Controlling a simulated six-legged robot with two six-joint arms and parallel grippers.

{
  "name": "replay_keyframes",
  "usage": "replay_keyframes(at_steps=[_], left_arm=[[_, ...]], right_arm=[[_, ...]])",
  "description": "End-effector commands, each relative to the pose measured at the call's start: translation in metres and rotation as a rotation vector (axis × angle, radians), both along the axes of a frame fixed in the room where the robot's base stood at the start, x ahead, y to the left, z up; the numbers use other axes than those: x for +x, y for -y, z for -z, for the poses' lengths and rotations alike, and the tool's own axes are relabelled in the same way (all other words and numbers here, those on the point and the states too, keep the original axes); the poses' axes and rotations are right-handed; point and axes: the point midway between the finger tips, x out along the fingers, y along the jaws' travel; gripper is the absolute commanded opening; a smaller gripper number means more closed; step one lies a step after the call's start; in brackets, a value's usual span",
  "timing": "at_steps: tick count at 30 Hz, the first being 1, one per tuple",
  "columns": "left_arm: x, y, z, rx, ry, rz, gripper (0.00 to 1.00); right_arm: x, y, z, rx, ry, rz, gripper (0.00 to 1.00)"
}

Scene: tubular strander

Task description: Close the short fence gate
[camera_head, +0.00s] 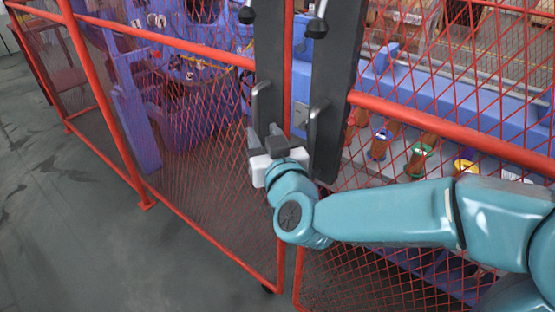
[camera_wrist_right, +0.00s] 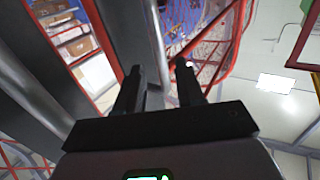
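The red mesh fence gate has two leaves, a left leaf (camera_head: 205,130) and a right leaf (camera_head: 420,120). I cannot tell which is the short one. Each has a dark grey plate at its inner edge: the left plate (camera_head: 270,55) and the right plate (camera_head: 335,75). The plates stand close together with a narrow gap between them. A bar handle (camera_head: 256,100) is on the left plate and another (camera_head: 313,130) on the right plate. My right gripper (camera_head: 262,132) is at the lower end of the left handle. Its fingers (camera_wrist_right: 158,80) are apart, with a grey bar (camera_wrist_right: 156,35) showing between them. Contact is unclear.
A blue machine (camera_head: 185,95) stands behind the mesh. Coloured spools (camera_head: 420,158) sit behind the right leaf. A red fence post (camera_head: 105,105) stands left. Grey floor (camera_head: 60,220) is clear at lower left. My right arm crosses in front of the right leaf.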

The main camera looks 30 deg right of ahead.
Motion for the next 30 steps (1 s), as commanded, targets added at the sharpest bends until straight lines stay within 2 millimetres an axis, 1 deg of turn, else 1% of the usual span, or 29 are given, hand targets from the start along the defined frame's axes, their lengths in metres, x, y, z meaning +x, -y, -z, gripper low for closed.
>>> replay_keyframes(at_steps=[1,5,6,9,12,15,19,25,26,27,29,30], left_arm=[[0.0,0.0,-0.003,0.0,0.0,0.0,0.38],[0.0,0.0,-0.008,0.0,0.0,0.0,0.38],[0.0,0.0,0.003,0.0,0.001,0.0,0.38],[0.0,0.0,0.015,0.0,0.0,0.0,0.38],[0.0,0.0,0.026,0.0,0.0,0.0,0.38],[0.0,0.0,0.03,0.0,0.0,0.0,0.38],[0.0,0.0,0.031,0.0,0.0,0.0,0.38],[0.0,0.0,0.03,0.0,0.0,0.0,0.38],[0.0,0.0,0.03,0.0,0.0,0.0,0.32],[0.0,0.0,0.03,0.0,0.0,0.0,0.19],[0.0,0.0,0.03,0.0,0.0,0.0,0.0],[0.0,0.0,0.03,0.0,0.0,0.0,0.0]], right_arm=[[-0.014,-0.005,-0.003,0.0,0.002,-0.005,0.38],[-0.048,-0.013,-0.003,0.0,0.003,-0.005,0.38],[-0.058,-0.016,0.003,0.002,0.008,-0.005,0.38],[-0.077,-0.02,0.005,0.004,0.007,-0.006,0.38],[-0.088,-0.023,0.003,0.002,0.009,-0.002,0.38],[-0.094,-0.024,0.002,0.001,0.004,-0.001,0.38],[-0.098,-0.025,0.001,0.0,0.001,-0.001,0.38],[-0.098,-0.025,0.0,0.0,0.0,0.0,0.38],[-0.098,-0.025,0.0,0.0,0.0,0.0,0.38],[-0.097,-0.025,0.001,0.0,-0.002,-0.002,0.38],[-0.093,-0.028,0.007,-0.005,-0.017,-0.011,0.38],[-0.087,-0.032,0.014,-0.009,-0.035,-0.022,0.38]])
